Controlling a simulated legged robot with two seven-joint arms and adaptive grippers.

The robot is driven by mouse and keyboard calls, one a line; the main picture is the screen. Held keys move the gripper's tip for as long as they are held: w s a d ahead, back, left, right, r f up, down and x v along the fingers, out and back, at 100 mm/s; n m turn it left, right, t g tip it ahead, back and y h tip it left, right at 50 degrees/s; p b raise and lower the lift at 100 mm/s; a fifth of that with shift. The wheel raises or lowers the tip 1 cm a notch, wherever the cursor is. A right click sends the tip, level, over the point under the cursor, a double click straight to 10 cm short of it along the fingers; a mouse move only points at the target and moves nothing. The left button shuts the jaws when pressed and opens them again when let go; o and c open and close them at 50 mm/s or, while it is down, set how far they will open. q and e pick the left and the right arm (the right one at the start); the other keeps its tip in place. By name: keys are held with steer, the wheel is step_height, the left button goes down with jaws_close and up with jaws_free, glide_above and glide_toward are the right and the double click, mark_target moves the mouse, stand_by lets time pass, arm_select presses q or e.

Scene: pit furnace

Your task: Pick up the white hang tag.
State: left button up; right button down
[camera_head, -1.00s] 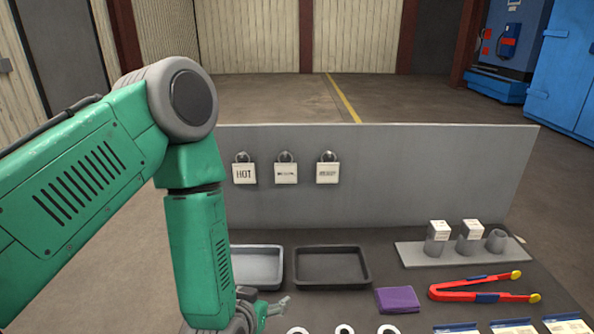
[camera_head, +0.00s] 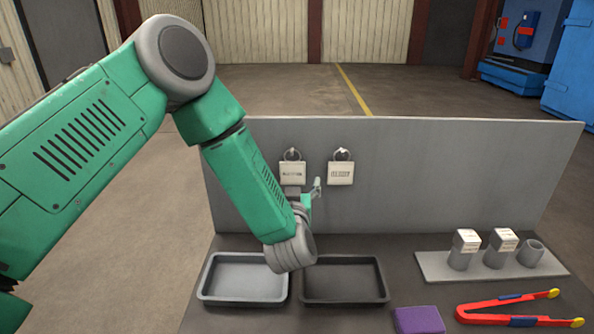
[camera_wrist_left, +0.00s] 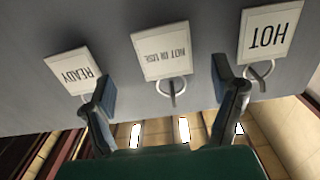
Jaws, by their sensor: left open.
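White square hang tags hang by rings on the grey upright panel. In the head view, the middle tag (camera_head: 292,173) and the right tag (camera_head: 340,173) show; the HOT tag is hidden behind my left arm. In the left wrist view, all appear upside down: READY (camera_wrist_left: 75,71), NOT IN USE (camera_wrist_left: 161,53) and HOT (camera_wrist_left: 269,34). My left gripper (camera_head: 306,190) is raised in front of the panel, just below the middle tag. In the wrist view, its open fingers (camera_wrist_left: 163,76) spread either side of the NOT IN USE tag's ring, with nothing held. My right gripper is out of view.
Below the panel (camera_head: 440,180) stand a light grey tray (camera_head: 206,287) and a dark tray (camera_head: 345,300). A purple block (camera_head: 419,320), red tongs (camera_head: 500,307) and a grey rack (camera_head: 436,268) with cups are on the right. The panel closes off the back.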

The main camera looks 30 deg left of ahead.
mark_target(291, 172)
arm_select(q)
steer(key=a, duration=0.1)
steer(key=w, duration=0.1)
steer(key=w+a+p, duration=0.1)
steer(key=shift+a+r, duration=0.25)
steer(key=shift+a, duration=0.1)
steer(key=shift+d+x, duration=0.2)
steer(key=shift+x, duration=0.85)
steer(key=shift+w+d, duration=0.1)
steer(key=shift+w, duration=0.3)
steer(key=shift+d, duration=0.35)
steer(key=shift+c, duration=0.8)
steer(key=c, duration=0.7)
steer(key=shift+a, duration=0.15)
steer(key=shift+c, duration=1)
steer(key=shift+a, duration=0.3)
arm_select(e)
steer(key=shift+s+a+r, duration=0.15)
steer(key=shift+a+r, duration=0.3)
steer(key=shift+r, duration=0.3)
